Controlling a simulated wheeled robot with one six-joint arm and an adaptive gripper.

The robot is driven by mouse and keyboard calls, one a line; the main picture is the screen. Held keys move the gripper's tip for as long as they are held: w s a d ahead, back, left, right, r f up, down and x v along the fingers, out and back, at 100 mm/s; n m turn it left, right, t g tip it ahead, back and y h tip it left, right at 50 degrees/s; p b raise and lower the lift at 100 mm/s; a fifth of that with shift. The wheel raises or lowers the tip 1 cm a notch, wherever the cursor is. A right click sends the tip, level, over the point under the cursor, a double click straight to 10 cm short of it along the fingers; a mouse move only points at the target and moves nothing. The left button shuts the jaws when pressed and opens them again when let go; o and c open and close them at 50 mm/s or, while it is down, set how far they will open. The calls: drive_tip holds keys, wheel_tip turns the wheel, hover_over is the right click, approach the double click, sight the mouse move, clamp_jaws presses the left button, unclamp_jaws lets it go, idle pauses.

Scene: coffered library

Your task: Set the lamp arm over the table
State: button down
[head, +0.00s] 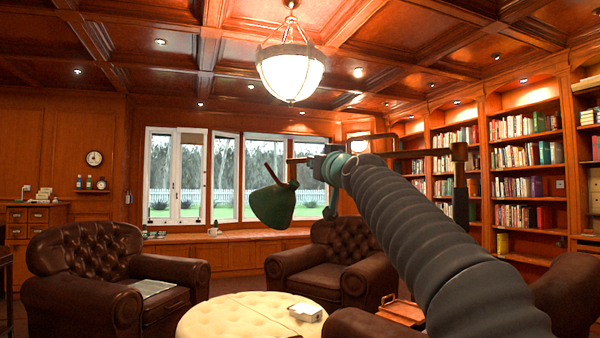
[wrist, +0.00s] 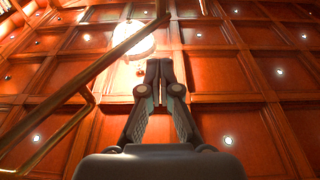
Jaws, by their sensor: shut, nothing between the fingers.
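The lamp has a green shade (head: 273,205) in the head view, hanging left of my wrist. Its brass arm (head: 430,152) runs behind my arm toward a dark upright post at the right. Brass bars (wrist: 85,85) also cross the left of the wrist view. My gripper (wrist: 158,68) is shut and empty, pointing up toward the ceiling; the brass bar passes close to its fingers, and I cannot tell whether they touch. In the head view my gripper is mostly hidden by my wrist. The round cream tufted table (head: 225,318) is low in front, below the shade in the picture.
Brown leather armchairs stand left (head: 85,262) and behind the table (head: 325,262). Another is partly hidden at right. A white object (head: 305,312) lies on the table. A glowing pendant light (head: 291,72) hangs from the ceiling. Bookshelves line the right wall.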

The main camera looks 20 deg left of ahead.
drive_tip(key=s+a+f, duration=0.1)
drive_tip(key=s+a, duration=0.1)
drive_tip(key=s, duration=0.5)
drive_tip(key=shift+s+a+f+p, duration=0.2)
drive_tip(key=shift+s+f+p, duration=0.1)
drive_tip(key=shift+f, duration=0.05)
